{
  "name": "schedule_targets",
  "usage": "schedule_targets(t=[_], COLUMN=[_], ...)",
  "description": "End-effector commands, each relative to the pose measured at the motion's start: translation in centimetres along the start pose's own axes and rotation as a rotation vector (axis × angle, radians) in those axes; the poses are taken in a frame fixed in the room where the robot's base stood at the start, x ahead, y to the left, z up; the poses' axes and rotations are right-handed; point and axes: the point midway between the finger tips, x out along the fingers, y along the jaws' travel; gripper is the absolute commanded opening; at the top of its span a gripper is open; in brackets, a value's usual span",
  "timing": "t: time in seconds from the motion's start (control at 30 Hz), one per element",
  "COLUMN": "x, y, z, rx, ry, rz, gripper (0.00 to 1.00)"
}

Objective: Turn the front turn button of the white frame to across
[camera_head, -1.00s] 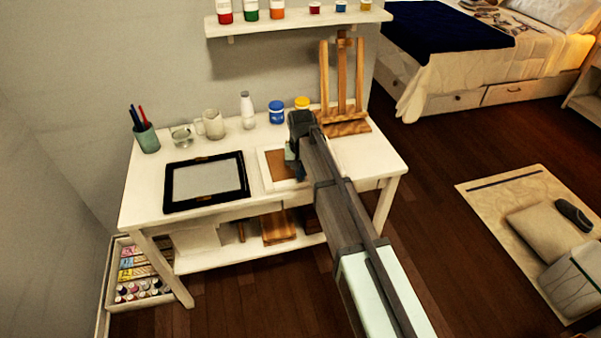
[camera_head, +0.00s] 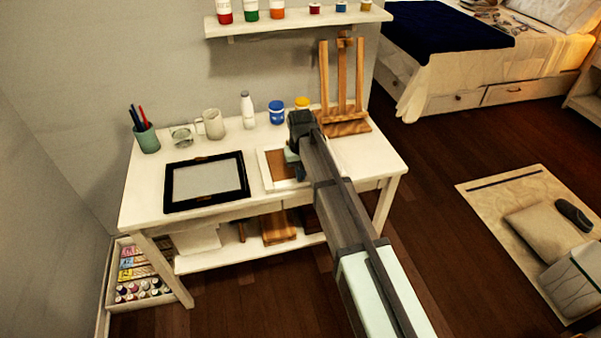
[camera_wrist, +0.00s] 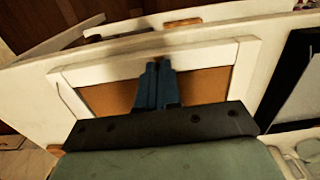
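The white frame (camera_head: 267,180) lies flat on the white table, its brown backing up, right of the black frame. It also shows in the wrist view (camera_wrist: 245,70), where the picture's top is the table's front side. My gripper (camera_wrist: 159,64) points down over the frame, its two dark fingers close side by side at the middle of the front rail's inner edge. In the head view my gripper (camera_head: 293,170) covers part of the frame. The front turn button is hidden at the fingertips. I cannot tell whether the fingers hold it or whether they touch the frame.
The black frame (camera_head: 177,201) lies close on the left. A pencil cup (camera_head: 147,139), a glass, a mug (camera_head: 213,124), a bottle and paint jars (camera_head: 277,113) line the back. An easel (camera_head: 342,123) stands at the back right. The table's right front is mostly clear.

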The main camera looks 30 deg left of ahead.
Motion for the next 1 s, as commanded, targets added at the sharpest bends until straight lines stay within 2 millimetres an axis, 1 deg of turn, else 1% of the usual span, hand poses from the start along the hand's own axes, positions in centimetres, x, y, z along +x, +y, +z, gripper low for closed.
schedule_targets(t=[0.03, 0.1, 0.3, 0.33, 0.57, 0.67, 0.77, 0.87, 1.0], x=[0.1, 0.1, 0.0, 0.0, 0.0, -0.4, -1.4, -2.9, -5.6], y=[0.0, 0.0, 0.0, 0.0, 0.0, 0.0, 0.0, 0.0, 0.0], z=[0.0, 0.0, 0.0, 0.0, 0.0, 0.0, 0.0, 0.0, -0.1], rx=[-0.001, -0.001, 0.000, 0.000, 0.000, 0.000, 0.000, 0.000, 0.000], ry=[-0.001, -0.001, -0.001, -0.001, 0.000, 0.000, 0.001, 0.002, 0.002], rz=[0.000, 0.000, 0.000, 0.000, 0.000, 0.000, 0.000, 0.000, 0.000], gripper=[0.00, 0.10, 0.29, 0.30, 0.30, 0.30, 0.30, 0.30, 0.30])
